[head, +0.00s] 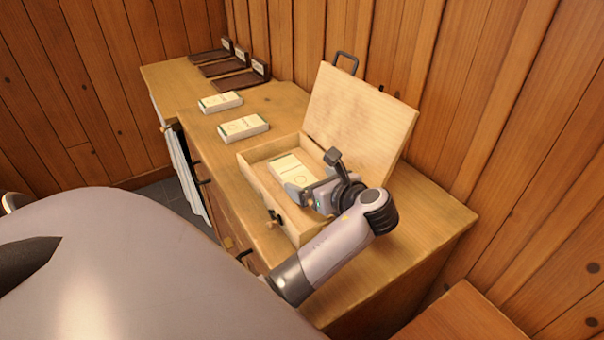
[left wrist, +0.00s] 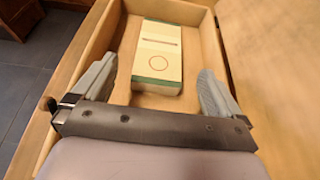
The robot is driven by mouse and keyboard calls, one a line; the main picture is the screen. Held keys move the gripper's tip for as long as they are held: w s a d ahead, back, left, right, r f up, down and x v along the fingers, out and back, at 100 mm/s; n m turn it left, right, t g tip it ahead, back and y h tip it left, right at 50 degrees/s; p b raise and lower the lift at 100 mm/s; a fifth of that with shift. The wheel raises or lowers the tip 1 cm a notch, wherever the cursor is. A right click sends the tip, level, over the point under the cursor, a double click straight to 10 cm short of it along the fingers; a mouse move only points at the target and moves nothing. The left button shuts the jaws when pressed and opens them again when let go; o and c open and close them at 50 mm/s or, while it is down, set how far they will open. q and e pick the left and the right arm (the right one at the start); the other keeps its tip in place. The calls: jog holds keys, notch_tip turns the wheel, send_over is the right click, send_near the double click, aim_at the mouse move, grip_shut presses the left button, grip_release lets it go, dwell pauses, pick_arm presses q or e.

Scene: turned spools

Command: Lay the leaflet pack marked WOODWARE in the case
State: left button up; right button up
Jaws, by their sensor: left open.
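The open wooden case (head: 262,200) stands on the wooden counter with its lid (head: 358,115) raised. A pale leaflet pack with green edges (head: 287,166) lies flat inside it, toward the far end. My left gripper (head: 303,186) is over the case, close to the pack. In the left wrist view the pack (left wrist: 158,50) shows a ring mark and a line of print too small to read. The open fingers (left wrist: 158,72) are apart at its near end, not touching it. My right gripper is out of view.
Two similar packs lie on the counter (head: 440,225) beyond the case, one nearer (head: 243,126) and one farther (head: 220,102). Several dark brown holders with small labels (head: 238,78) stand at the far end. A plank wall runs behind the lid.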

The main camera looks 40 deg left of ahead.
pick_arm(q)
jog(key=v, duration=0.4)
dwell(0.6)
